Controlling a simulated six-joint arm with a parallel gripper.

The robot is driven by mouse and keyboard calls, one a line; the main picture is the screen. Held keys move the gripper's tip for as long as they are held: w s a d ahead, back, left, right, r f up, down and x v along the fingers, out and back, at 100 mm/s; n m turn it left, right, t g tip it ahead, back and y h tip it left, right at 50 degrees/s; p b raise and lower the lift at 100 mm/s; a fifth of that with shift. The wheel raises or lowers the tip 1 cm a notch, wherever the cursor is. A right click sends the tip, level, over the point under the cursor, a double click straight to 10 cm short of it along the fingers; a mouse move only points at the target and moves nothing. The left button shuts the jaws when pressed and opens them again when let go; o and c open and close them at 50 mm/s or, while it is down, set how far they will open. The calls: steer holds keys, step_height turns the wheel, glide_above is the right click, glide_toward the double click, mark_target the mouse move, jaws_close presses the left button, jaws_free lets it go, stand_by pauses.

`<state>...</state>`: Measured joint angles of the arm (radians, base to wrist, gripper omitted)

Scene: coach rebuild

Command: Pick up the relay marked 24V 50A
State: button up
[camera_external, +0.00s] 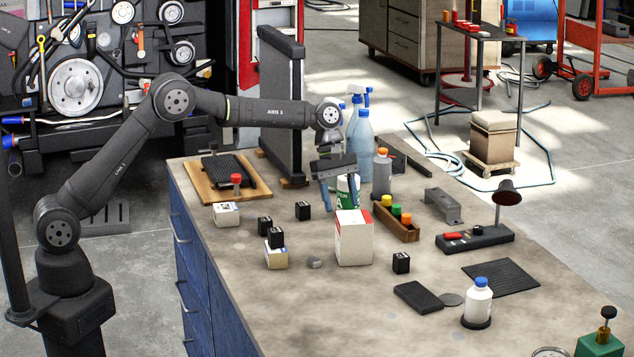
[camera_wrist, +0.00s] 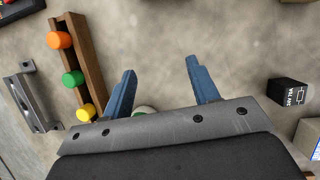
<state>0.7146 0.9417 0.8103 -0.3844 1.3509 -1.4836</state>
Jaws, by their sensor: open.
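Several small black cube relays stand on the bench in the external view: one at the left (camera_external: 265,226), one at the middle (camera_external: 302,210), one on top of a small box (camera_external: 276,237) and one at the right (camera_external: 401,262). Their markings are too small to read there. In the wrist view a black relay (camera_wrist: 288,92) lies at the right edge with white print that I cannot read surely. My gripper (camera_external: 340,196) is open and empty above the bench, pointing down. Its two blue fingers spread apart in the wrist view (camera_wrist: 160,68), with bare bench between the tips.
A white box with a red patch (camera_external: 353,241) stands in front of my gripper. A wooden tray (camera_wrist: 92,45) holds orange, green and yellow-capped items. A green-and-white container (camera_external: 348,186) and spray bottles (camera_external: 364,140) stand close by. A grey bracket (camera_external: 442,206) lies further right.

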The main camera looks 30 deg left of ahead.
steer(key=w+a+r+t+y, duration=0.2)
steer(key=w+a+r+y, duration=0.2)
steer(key=a+r, duration=0.75)
glide_above(303, 204)
steer(key=f, duration=1.2)
steer(key=shift+a, duration=0.2)
steer(key=shift+w+d+f, duration=0.1)
steer(key=shift+f, duration=2.95)
steer(key=shift+c, duration=0.2)
steer(key=c, duration=1)
